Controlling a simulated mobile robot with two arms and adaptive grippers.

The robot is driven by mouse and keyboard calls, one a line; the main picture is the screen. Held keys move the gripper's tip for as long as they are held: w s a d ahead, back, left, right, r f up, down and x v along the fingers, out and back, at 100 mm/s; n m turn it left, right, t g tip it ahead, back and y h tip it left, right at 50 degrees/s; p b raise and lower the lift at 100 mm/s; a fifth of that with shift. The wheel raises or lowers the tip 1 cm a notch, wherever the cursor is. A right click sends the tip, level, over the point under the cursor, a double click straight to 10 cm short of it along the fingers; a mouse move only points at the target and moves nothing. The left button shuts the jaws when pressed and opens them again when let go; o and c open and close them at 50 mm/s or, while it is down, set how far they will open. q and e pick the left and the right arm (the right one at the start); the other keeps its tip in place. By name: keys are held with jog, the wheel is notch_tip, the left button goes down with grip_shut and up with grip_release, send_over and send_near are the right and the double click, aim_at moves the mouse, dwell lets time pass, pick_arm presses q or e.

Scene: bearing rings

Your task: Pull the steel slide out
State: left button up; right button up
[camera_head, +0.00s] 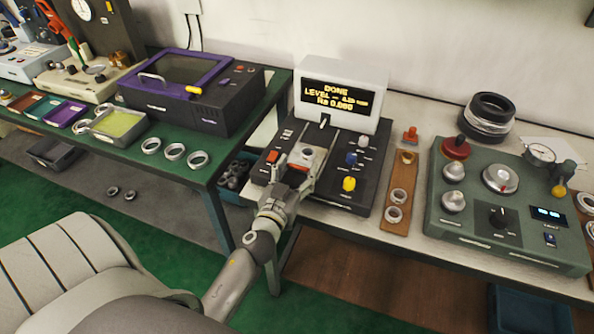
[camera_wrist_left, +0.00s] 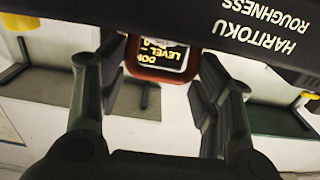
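The steel slide (camera_head: 308,166) is at the front of the black roughness tester (camera_head: 340,178), with a ring (camera_head: 308,153) on it. In the left wrist view a red-brown loop (camera_wrist_left: 166,76), which looks like the slide's handle, shows at the top, with yellow display text inside it. My left gripper (camera_head: 288,178) is at the tester's front edge, partly hiding the slide's near end. In the wrist view its fingers (camera_wrist_left: 160,98) are open on either side of the loop, with gaps to it. My right gripper is out of view.
The tester's display (camera_head: 338,96) reads DONE. A wooden strip (camera_head: 390,225) with rings and a green instrument (camera_head: 508,202) stand to the right. A purple-lidded machine (camera_head: 190,88) and several rings are on the green bench to the left. A gap separates the benches.

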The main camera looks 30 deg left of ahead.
pick_arm(q)
jog(key=c, duration=0.7)
jog(key=shift+s+d+f, duration=0.15)
jog(key=shift+s+d, duration=0.05)
jog(key=shift+s, duration=0.2)
jog(key=o, duration=1.1)
jog(key=shift+o, duration=0.3)
jog(key=shift+s, duration=0.15)
jog(key=shift+d, duration=0.1)
jog(key=shift+r, duration=0.6)
notch_tip(320, 180, up, 9)
